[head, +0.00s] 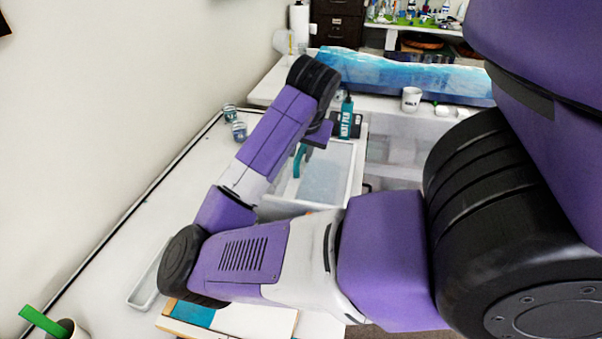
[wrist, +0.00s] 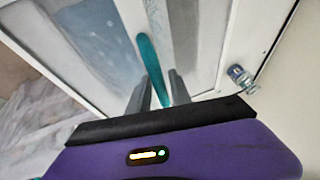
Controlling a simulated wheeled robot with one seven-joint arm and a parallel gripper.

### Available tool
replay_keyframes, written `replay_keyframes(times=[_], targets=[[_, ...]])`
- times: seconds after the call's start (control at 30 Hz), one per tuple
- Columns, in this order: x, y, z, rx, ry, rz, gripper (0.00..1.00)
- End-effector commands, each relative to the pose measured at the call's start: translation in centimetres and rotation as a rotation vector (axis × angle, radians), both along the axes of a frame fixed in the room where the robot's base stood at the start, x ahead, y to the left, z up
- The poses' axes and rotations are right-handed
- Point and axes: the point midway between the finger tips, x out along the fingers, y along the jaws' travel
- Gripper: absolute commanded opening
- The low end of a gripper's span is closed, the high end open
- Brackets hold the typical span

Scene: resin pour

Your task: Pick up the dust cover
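The dust cover shows in the head view as a pale, see-through panel (head: 326,175) with a light rim, low beyond my arm. Its teal handle (head: 298,161) stands up near its left side. In the wrist view the teal handle (wrist: 152,66) runs between the two grey fingers of my gripper (wrist: 160,84). The fingers stand apart, one on each side of the handle, and look open. The gap to the handle is small, and contact is hard to make out. In the head view my wrist hides most of the gripper.
Small glass jars (head: 239,131) stand on the white table left of the cover. A white mug (head: 411,99) and a blue resin slab (head: 400,77) are on the back bench. The left tabletop is mostly clear.

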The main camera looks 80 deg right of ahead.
Motion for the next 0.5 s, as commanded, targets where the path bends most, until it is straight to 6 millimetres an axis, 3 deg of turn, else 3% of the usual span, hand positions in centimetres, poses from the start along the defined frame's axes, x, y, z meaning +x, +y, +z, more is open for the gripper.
replay_keyframes(times=[0.07,0.2,0.5], targets=[[-0.01,0.01,0.02,0.000,0.000,0.000,0.25],[-0.02,0.01,0.04,0.000,0.000,0.000,0.00],[-0.02,0.01,0.06,0.000,0.000,0.000,0.00]])
